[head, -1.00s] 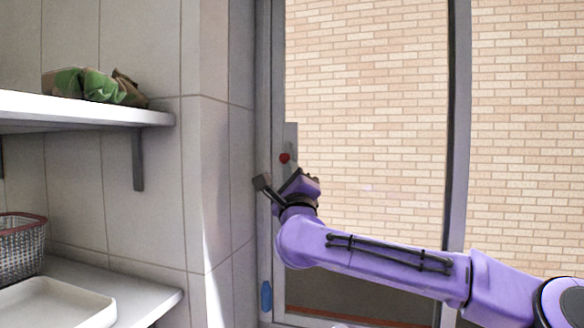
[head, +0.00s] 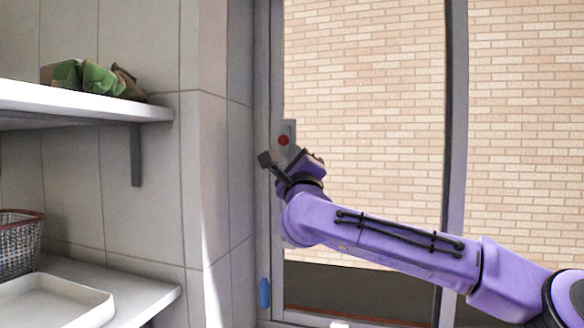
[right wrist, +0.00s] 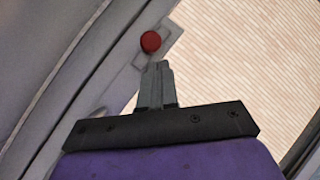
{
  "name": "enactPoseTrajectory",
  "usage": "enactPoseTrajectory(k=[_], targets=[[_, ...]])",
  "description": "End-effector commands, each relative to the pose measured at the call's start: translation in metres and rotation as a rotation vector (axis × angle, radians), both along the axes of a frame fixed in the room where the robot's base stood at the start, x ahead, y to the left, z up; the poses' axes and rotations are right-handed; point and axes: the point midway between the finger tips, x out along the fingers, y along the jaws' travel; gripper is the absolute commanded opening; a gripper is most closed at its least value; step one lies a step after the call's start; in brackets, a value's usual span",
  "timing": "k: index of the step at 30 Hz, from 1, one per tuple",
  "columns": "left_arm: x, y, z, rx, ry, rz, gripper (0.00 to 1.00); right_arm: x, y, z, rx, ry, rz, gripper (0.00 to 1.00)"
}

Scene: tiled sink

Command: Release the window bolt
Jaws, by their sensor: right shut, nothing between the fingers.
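The window bolt shows as a round red knob (head: 283,140) on a narrow grey plate (head: 291,127) on the window's left frame. In the right wrist view the red knob (right wrist: 151,41) sits just beyond the fingertips. My right gripper (right wrist: 158,66) is shut, with its fingers together and nothing between them. In the head view the right gripper (head: 299,158) is just below the knob, and its wrist partly hides the plate's lower part. I cannot tell whether the fingertips touch the knob. My left gripper is not in view.
A tiled wall corner (head: 214,180) stands close left of the window. Shelves at the left hold a green and brown bundle (head: 95,78), a basket (head: 20,245) and a white tray (head: 50,300). A blue bottle (head: 265,293) stands low by the frame.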

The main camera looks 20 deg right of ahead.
Motion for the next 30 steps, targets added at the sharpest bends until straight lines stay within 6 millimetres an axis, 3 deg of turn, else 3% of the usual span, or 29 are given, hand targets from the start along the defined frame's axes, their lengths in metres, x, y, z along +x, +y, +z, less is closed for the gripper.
enactPoseTrajectory(k=[1, 3, 12, 18, 30], targets=[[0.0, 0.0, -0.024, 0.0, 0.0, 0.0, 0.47, -0.004, -0.002, -0.02, -0.001, -0.002, 0.004, 0.0], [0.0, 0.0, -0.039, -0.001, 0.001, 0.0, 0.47, -0.013, 0.0, -0.03, -0.004, -0.004, 0.013, 0.0], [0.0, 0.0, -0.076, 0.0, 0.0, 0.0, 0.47, -0.071, 0.017, -0.059, -0.004, -0.004, 0.013, 0.0], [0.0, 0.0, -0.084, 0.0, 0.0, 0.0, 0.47, -0.089, 0.022, -0.065, -0.004, -0.002, 0.013, 0.0], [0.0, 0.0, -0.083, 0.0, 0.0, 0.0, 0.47, -0.09, 0.023, -0.065, -0.004, -0.001, 0.012, 0.0]])
